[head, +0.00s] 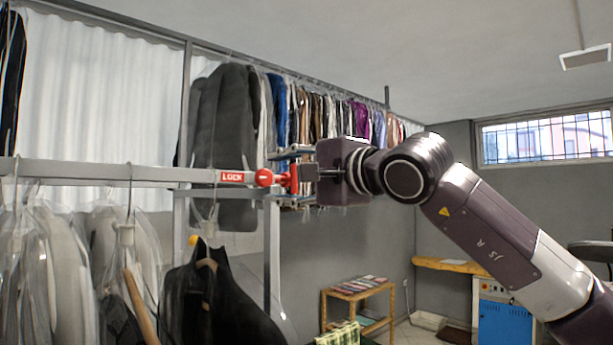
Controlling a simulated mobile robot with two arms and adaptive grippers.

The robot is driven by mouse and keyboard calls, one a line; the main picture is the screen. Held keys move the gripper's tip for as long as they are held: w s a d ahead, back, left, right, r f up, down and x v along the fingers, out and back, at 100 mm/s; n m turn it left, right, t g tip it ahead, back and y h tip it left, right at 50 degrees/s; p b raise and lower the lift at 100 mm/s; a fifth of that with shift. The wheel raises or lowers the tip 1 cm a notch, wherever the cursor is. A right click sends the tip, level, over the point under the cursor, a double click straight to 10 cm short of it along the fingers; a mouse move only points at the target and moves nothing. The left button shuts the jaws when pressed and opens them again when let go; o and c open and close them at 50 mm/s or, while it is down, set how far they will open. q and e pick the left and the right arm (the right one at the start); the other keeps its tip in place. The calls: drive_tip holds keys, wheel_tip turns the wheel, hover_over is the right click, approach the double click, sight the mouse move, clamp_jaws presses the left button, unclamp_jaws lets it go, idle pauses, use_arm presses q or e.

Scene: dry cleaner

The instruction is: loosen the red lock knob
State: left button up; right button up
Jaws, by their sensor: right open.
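The red lock knob (264,178) is a round red piece at the right end of a grey horizontal rail, beside a red label reading LOCK (232,177). A red handle-like part (293,178) extends to the right from it. My right gripper (286,178) comes in from the right at the height of the rail. It is open, with one finger above and one below the red part. I cannot tell whether the fingers touch it. My left gripper is not in view.
The grey rail (100,171) carries hangers with plastic-covered garments at left. A dark jacket (225,305) hangs below the knob. Dark puffer coats (220,120) and a long row of clothes hang behind. A wooden stand (360,292) with magazines stands lower right.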

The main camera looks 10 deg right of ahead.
drive_tip(key=v, duration=0.8)
drive_tip(key=shift+s+d, duration=0.25)
